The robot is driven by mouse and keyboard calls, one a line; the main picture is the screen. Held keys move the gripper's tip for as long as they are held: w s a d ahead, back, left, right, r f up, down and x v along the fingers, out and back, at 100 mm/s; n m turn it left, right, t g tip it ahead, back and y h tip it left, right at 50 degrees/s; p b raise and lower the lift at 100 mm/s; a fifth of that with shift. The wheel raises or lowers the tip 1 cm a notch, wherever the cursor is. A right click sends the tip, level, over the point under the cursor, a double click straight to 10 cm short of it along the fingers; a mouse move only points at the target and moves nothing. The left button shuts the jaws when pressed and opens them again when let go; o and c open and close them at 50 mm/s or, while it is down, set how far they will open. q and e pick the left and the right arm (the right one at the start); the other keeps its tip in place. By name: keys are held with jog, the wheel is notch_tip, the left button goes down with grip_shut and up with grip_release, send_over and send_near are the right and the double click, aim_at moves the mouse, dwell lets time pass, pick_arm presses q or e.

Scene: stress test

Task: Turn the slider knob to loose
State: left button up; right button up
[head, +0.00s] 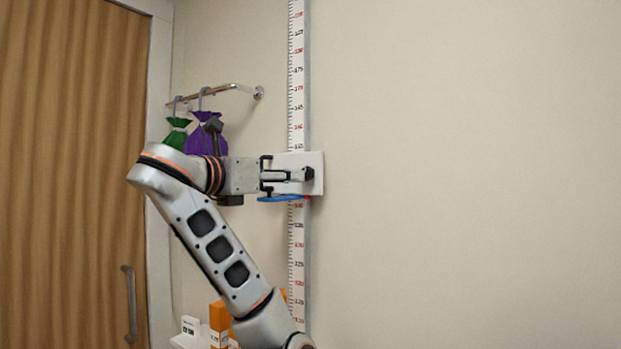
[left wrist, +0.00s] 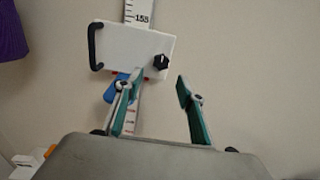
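The slider is a white plate (head: 316,160) on a vertical measuring scale on the wall; it also shows in the left wrist view (left wrist: 130,45). Its black knob (left wrist: 161,63) is at the plate's lower right, and a black handle (left wrist: 95,46) is at its left. My left gripper (head: 290,175) is in front of the plate in the head view and partly hides it. In the left wrist view my left gripper (left wrist: 158,85) is open and empty, its two fingers apart below the knob. I cannot read the knob's setting. My right gripper is in neither view.
The scale (head: 296,90) runs up the wall. A blue piece (head: 278,198) sits below the plate. Green (head: 176,133) and purple (head: 197,140) bags hang from a rail (head: 225,88) at the left. Orange boxes (head: 219,316) stand low. The wall at the right is clear.

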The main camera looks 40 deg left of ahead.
aim_at(306, 175)
pick_arm(q)
jog(key=w, duration=0.5)
jog(key=shift+w+a+r+p, duration=0.1)
jog(key=shift+a+r+p, duration=0.05)
jog(key=shift+p, duration=0.25)
jog(key=shift+w+a, duration=0.15)
jog(key=shift+w, duration=0.6)
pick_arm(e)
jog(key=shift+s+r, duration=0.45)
pick_arm(q)
jog(key=c, duration=1.1)
grip_shut()
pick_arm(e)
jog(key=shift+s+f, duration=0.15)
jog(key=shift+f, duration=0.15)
